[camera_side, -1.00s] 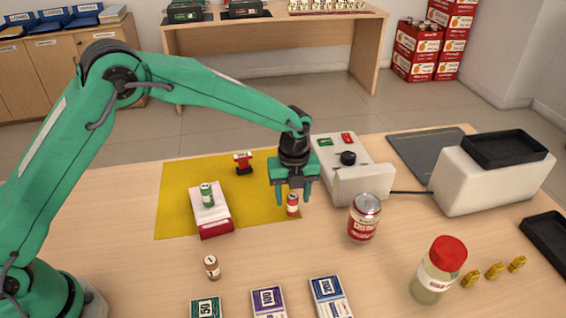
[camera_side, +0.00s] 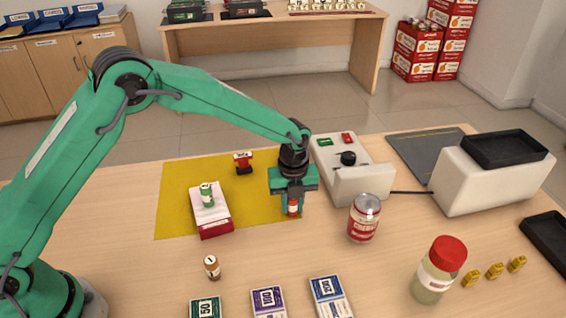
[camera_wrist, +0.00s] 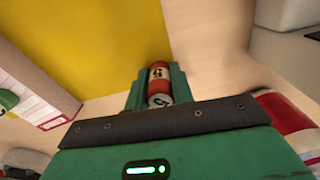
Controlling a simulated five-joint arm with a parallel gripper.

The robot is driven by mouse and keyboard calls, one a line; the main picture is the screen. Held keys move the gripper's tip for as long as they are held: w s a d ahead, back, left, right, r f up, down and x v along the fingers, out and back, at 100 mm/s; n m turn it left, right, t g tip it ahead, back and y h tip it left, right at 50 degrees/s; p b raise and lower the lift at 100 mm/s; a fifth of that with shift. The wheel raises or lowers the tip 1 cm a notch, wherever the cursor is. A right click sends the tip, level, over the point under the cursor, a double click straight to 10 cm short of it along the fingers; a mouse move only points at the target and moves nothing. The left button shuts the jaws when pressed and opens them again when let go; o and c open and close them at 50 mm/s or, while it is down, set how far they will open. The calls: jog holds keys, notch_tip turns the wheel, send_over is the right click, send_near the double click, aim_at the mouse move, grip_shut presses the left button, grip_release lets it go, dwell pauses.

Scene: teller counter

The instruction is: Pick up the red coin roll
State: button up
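The red coin roll (camera_side: 293,207) stands upright near the right edge of the yellow mat (camera_side: 175,185), red with a pale band. In the wrist view the roll (camera_wrist: 159,86) sits between the two green fingers, which lie close against both its sides. My gripper (camera_side: 293,210) points down over the roll and appears shut on it; its fingers (camera_wrist: 160,90) cover part of the roll. The roll's base appears at table level.
A red-and-white can (camera_side: 364,220) stands right of my gripper, and a grey-white machine (camera_side: 350,180) is close behind. A red-lidded jar (camera_side: 437,270) stands front right.

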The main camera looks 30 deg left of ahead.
grip_shut()
jog(key=shift+r, duration=0.1)
jog(key=shift+r, duration=0.5)
notch_tip(320, 180, up, 3)
jog(key=shift+d+r, duration=0.1)
jog(key=shift+r, duration=0.05)
jog(key=s+d+r, duration=0.6)
jog(key=s+d, duration=0.1)
jog(key=s, duration=0.2)
jog(key=shift+s+r, duration=0.15)
jog(key=shift+r, duration=0.1)
